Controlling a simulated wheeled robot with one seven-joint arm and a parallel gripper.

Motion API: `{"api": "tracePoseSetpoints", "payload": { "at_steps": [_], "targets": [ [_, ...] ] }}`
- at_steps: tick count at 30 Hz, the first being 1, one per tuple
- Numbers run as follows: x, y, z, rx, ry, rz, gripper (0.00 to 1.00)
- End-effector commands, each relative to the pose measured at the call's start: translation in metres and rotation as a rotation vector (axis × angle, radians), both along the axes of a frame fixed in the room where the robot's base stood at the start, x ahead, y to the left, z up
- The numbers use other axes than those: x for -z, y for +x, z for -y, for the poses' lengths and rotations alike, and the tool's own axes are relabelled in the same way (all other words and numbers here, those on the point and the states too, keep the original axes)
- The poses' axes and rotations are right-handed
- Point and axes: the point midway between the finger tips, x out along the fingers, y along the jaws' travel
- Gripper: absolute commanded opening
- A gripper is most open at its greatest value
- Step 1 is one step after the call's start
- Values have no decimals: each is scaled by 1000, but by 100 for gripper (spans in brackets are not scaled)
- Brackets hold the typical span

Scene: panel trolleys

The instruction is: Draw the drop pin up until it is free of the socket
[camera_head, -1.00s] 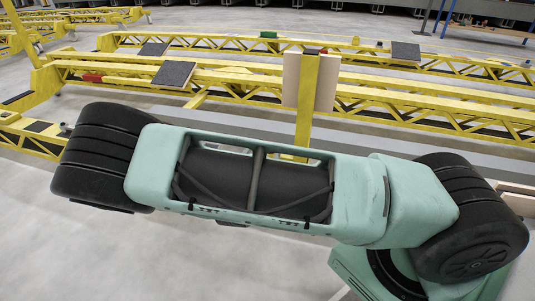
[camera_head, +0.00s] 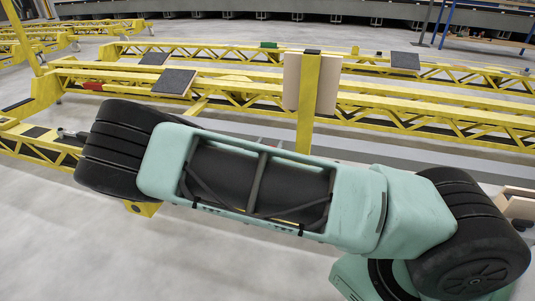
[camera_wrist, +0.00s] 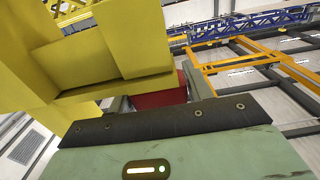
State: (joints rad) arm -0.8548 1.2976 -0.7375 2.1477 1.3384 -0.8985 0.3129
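In the wrist view a red block (camera_wrist: 160,98) shows between two grey finger parts of my gripper (camera_wrist: 160,95), just beyond the dark strip on the gripper's front. The red block seems to fill the gap, but I cannot tell whether the fingers press on it or whether it belongs to the drop pin. A large yellow frame part (camera_wrist: 90,55) stands close above and to the left, hiding part of the left finger. No pin shaft or socket can be made out. In the head view my gripper is hidden behind my arm.
Long yellow truss trolleys (camera_head: 420,105) lie across the floor behind my arm. A yellow post with pale boards (camera_head: 328,85) rises near the middle. A yellow frame end (camera_head: 40,145) is close at the left. Open grey floor (camera_head: 60,235) lies at the front left.

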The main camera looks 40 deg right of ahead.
Motion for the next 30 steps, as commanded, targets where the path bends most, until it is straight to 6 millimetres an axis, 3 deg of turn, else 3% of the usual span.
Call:
{"api": "tracePoseSetpoints", "payload": {
  "at_steps": [1,3,16,30],
  "targets": [
    [0,0,0,0,0,0,36],
    [0,0,0,0,0,0,21],
    [-9,0,0,0,0,0,21],
    [-76,-3,-4,-2,1,-2,21]
  ]
}}
